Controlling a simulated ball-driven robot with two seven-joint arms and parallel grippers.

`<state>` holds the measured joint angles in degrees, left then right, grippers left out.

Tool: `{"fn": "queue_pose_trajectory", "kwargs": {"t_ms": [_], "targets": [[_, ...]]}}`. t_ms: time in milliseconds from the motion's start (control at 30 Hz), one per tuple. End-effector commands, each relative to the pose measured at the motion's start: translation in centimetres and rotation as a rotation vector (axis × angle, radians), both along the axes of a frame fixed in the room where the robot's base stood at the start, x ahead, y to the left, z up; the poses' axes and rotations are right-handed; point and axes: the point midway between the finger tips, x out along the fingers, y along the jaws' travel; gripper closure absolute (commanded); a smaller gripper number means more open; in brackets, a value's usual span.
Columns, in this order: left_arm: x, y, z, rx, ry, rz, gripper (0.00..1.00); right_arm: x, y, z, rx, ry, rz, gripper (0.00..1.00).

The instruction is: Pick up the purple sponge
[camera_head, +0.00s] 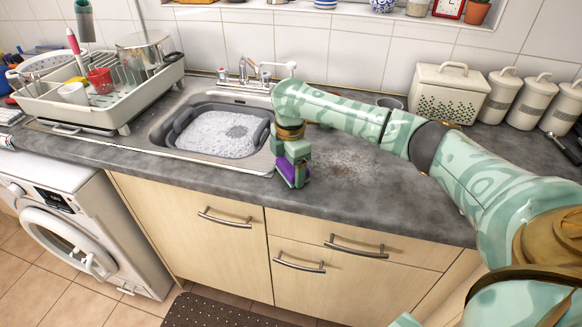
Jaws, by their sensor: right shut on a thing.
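The purple sponge (287,170) is between the jaws of my right gripper (293,172), at the front of the grey worktop, just right of the sink. My right gripper points down and is shut on the sponge. Its fingers hide much of the sponge, so only part of the purple shows. I cannot tell whether the sponge touches the worktop. My left gripper is not in view.
A grey basin of suds (217,135) sits in the sink, left of the gripper. A dish rack (60,112) stands at far left. A wet, foamy patch (345,168) lies right of the gripper. A ventilated bin (450,92) and canisters (500,97) line the back right.

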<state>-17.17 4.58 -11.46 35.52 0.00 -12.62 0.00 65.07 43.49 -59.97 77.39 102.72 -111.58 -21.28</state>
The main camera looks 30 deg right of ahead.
Motion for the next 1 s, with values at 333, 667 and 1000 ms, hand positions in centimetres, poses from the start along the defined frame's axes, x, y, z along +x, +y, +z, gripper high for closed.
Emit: {"fn": "queue_pose_trajectory", "kwargs": {"t_ms": [333,667,1000], "targets": [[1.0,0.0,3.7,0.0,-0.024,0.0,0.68,-1.0,0.7,5.4,0.001,-0.005,0.003,0.48],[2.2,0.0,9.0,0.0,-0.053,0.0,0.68,-7.8,4.9,11.6,0.0,-0.002,0.005,0.48],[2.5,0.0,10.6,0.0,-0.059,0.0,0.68,-11.6,7.5,13.0,0.001,0.0,0.0,0.48]]}}
